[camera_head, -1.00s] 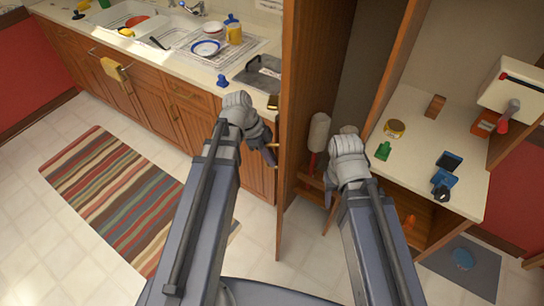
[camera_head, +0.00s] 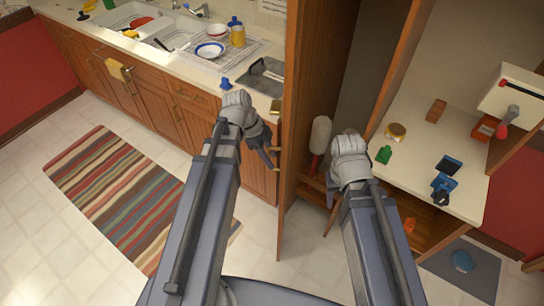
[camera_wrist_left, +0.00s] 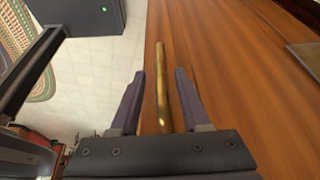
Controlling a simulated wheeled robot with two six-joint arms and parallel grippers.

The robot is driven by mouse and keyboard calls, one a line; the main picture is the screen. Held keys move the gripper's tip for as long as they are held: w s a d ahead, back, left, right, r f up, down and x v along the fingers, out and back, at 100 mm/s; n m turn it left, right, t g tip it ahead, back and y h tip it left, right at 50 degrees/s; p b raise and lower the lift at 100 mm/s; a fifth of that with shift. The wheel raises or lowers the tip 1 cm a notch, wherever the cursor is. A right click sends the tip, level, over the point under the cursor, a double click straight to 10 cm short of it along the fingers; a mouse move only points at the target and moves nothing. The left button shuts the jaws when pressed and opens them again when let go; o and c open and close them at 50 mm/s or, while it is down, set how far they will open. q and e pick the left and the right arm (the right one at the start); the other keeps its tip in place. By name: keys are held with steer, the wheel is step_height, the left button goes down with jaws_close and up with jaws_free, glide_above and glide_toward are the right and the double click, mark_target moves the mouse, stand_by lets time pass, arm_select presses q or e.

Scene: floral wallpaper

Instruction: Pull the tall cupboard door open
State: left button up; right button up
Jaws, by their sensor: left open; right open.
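The tall cupboard door (camera_head: 293,190) is a brown wooden panel, standing ajar and seen nearly edge-on in the head view. The dark cupboard interior (camera_head: 367,75) shows to its right. In the left wrist view a vertical brass handle (camera_wrist_left: 162,85) runs along the wooden door face (camera_wrist_left: 215,75). My left gripper (camera_wrist_left: 163,100) is open with its fingers on either side of the handle; I cannot tell whether they touch it. In the head view this gripper (camera_head: 274,158) is at the door's left side. My right gripper (camera_head: 331,205) is open and empty, right of the door by the cupboard opening.
A white-headed tool with a red handle (camera_head: 320,135) stands inside the cupboard. To the left is a counter with a sink and dishes (camera_head: 210,50). A counter with small items (camera_head: 420,165) is on the right. A striped rug (camera_head: 120,195) lies on open floor.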

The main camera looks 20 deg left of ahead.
arm_select(q)
steer(key=p+v, duration=0.4)
steer(key=v, duration=0.1)
steer(key=shift+a+r, duration=0.1)
steer(key=shift+r, duration=0.25)
arm_select(e)
step_height(320, 180, up, 5)
steer(key=shift+r, duration=0.15)
